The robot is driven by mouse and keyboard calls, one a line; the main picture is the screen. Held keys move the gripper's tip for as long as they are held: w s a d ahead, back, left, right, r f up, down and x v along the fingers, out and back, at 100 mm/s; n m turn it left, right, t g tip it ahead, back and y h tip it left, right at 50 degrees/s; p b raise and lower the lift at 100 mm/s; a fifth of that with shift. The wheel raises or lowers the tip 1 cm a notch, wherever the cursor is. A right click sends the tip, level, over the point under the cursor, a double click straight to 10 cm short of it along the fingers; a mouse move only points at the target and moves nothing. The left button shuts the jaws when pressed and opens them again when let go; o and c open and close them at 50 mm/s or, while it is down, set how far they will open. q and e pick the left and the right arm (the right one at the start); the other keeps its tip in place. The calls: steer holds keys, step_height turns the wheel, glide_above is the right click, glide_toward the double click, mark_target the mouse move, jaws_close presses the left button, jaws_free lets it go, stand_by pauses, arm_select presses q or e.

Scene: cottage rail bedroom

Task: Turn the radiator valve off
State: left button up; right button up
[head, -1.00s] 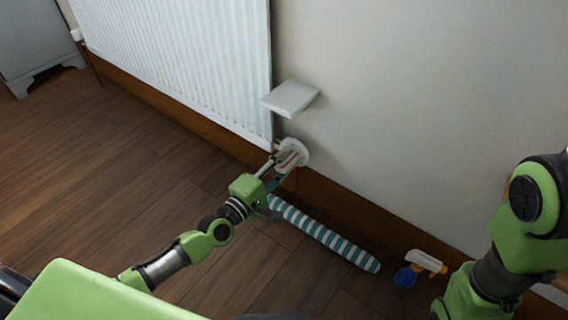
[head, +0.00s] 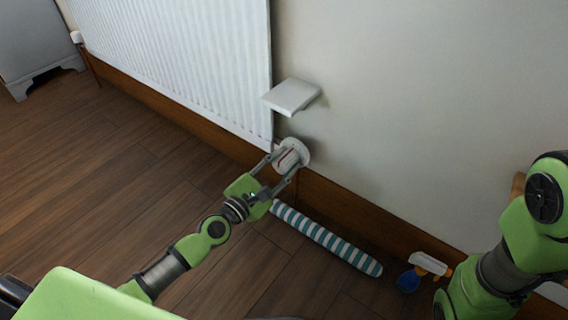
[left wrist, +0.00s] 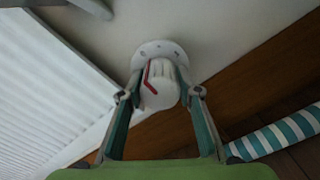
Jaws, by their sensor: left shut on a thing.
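The radiator valve (head: 293,153) is a white round knob with a red mark, low at the right end of the white radiator (head: 185,60). In the left wrist view the valve knob (left wrist: 160,88) shows its red pointer in front of a round base with small dots. My left gripper (head: 285,163) is shut on the knob, with one finger on each side of it; the fingers also show in the left wrist view (left wrist: 157,100). My right arm is at the right edge of the head view, and its gripper is not seen.
A small white shelf (head: 292,96) juts from the wall just above the valve. A teal-and-white striped roll (head: 326,239) lies along the skirting board. A spray bottle (head: 424,269) is on the floor to the right. The wooden floor (head: 90,165) at left is clear.

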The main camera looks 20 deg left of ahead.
arm_select(q)
steer(key=shift+f+n, duration=0.1)
steer(key=shift+n, duration=0.2)
stand_by(0.4)
steer(key=o, duration=1.1)
steer(key=shift+o, duration=0.2)
steer(key=v, duration=1.2)
